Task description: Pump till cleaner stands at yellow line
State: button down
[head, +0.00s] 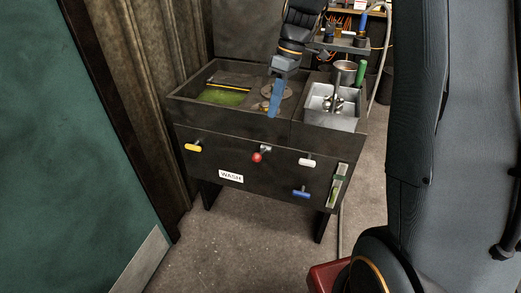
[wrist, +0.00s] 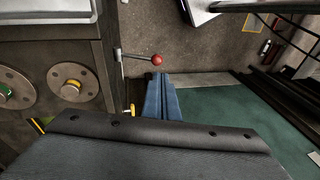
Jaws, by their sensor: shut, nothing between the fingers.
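The dark wash station (head: 240,150) stands ahead, with green cleaner (head: 222,97) in the left part of its basin. A yellow line (head: 228,87) runs along the basin wall just above the green surface. The front carries a lever with a red ball (head: 257,157), which also shows in the wrist view (wrist: 157,60). A sight glass (head: 338,188) on the front right holds some green; its exact level is too small to read. My gripper (head: 273,112) is shut and empty above the basin's front edge. In the wrist view its blue fingers (wrist: 160,80) point toward the red ball, seemingly apart from it.
Yellow (head: 193,147), white (head: 307,162) and blue (head: 301,193) handles stick out of the front, around a WASH label (head: 231,176). A metal sink (head: 330,118) with a green-handled tool (head: 361,72) sits right.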

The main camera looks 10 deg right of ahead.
aim_at(258, 154)
jog(key=shift+w+f+n, duration=0.1)
jog(key=shift+w+n, duration=0.3)
jog(key=shift+w, duration=0.2)
jog(key=p+x, duration=0.1)
jog(key=x, duration=1.3)
jog(key=shift+s+a, duration=0.1)
jog(key=shift+a, duration=0.1)
